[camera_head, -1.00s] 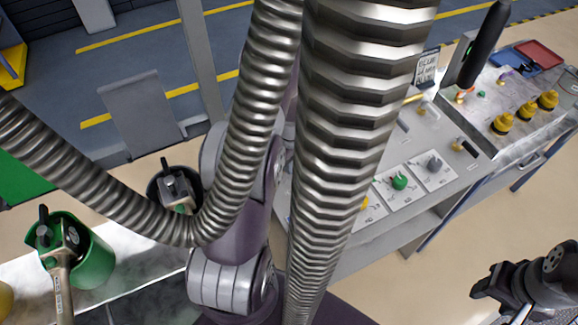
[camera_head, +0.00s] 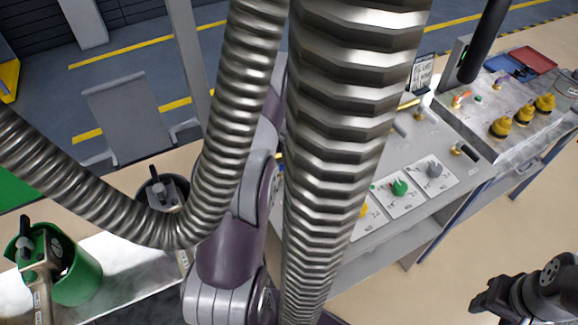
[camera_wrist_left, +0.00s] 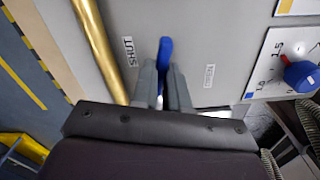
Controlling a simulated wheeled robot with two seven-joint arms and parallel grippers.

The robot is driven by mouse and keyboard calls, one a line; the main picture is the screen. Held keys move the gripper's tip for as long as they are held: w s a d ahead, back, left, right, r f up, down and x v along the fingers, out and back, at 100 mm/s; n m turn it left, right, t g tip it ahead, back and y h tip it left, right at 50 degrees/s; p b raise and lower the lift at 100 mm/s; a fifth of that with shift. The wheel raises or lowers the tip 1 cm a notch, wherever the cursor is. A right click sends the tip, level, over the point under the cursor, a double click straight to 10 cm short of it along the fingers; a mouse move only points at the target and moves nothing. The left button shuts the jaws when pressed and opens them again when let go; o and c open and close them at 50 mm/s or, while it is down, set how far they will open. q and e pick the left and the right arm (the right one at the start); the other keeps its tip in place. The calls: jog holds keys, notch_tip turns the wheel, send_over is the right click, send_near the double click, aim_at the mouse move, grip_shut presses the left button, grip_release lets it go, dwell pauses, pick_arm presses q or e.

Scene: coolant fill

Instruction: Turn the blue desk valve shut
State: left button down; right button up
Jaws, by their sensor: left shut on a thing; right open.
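In the left wrist view the blue valve lever (camera_wrist_left: 165,48) stands up between the two grey fingers of my left gripper (camera_wrist_left: 165,80), which is shut on it. A "SHUT" label (camera_wrist_left: 129,50) is on the grey panel left of the lever, and a second label (camera_wrist_left: 209,76), too blurred to read, is right of it. The lever lies between the two labels. In the head view the lever and my left gripper are hidden behind large ribbed hoses. My right gripper (camera_head: 480,296) is open and empty at the lower right, away from the desk.
A brass pipe (camera_wrist_left: 98,48) runs left of the lever, and a blue dial knob (camera_wrist_left: 301,75) sits right of it. A green bucket (camera_head: 78,278) stands lower left.

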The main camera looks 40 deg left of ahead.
pick_arm(q)
jog(key=shift+w+a+r+n+b, duration=0.1)
jog(key=shift+w+a+n+b, duration=0.2)
jog(key=shift+n, duration=0.5)
jog(key=shift+w+a+r+n+b, duration=0.15)
jog(key=shift+w+a+n, duration=0.1)
jog(key=shift+n, duration=0.55)
jog(key=shift+w, duration=0.1)
jog(key=c, duration=1.3)
grip_release()
jog(key=shift+o, duration=0.8)
jog(key=shift+d+f, duration=0.1)
jog(key=shift+r, duration=0.45)
notch_tip(320, 180, up, 12)
jog(key=shift+b, duration=0.4)
